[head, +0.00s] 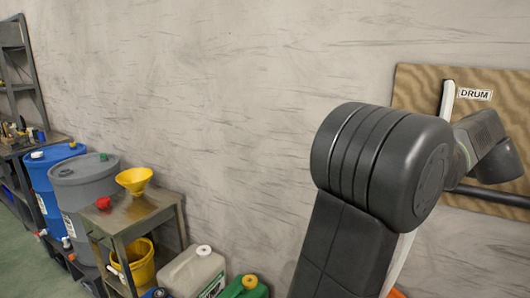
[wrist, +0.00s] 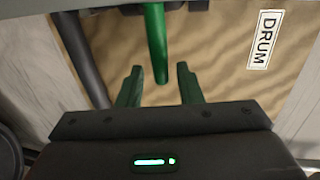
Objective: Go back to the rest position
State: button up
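My gripper (wrist: 161,76) shows in the wrist view with its two green-tinted fingers apart and nothing clamped between them. A green rod or handle (wrist: 156,42) lies just beyond the fingertips, in line with the gap. Behind it is the wooden board (wrist: 215,45) with a "DRUM" label (wrist: 265,40). In the head view my dark arm stands in front of the right side, and the same board (head: 415,82) is partly hidden behind it. My fingers cannot be made out there.
A dark bar (head: 492,197) crosses the board's lower part, near my arm. At the left stand a blue drum (head: 50,165), a grey drum (head: 85,182) and a small table (head: 140,208) with a yellow funnel (head: 134,179). Jugs (head: 195,272) stand low beside it.

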jog(key=b+v, duration=0.2)
jog(key=v, duration=1)
jog(key=p+x, duration=0.2)
jog(key=x, duration=1.1)
jog(key=shift+w+d+p, duration=0.1)
jog(key=shift+w+p, duration=0.15)
jog(key=shift+p, duration=0.1)
jog(key=shift+r+n, duration=0.45)
jog(key=shift+n, duration=0.15)
jog(key=shift+r, duration=0.1)
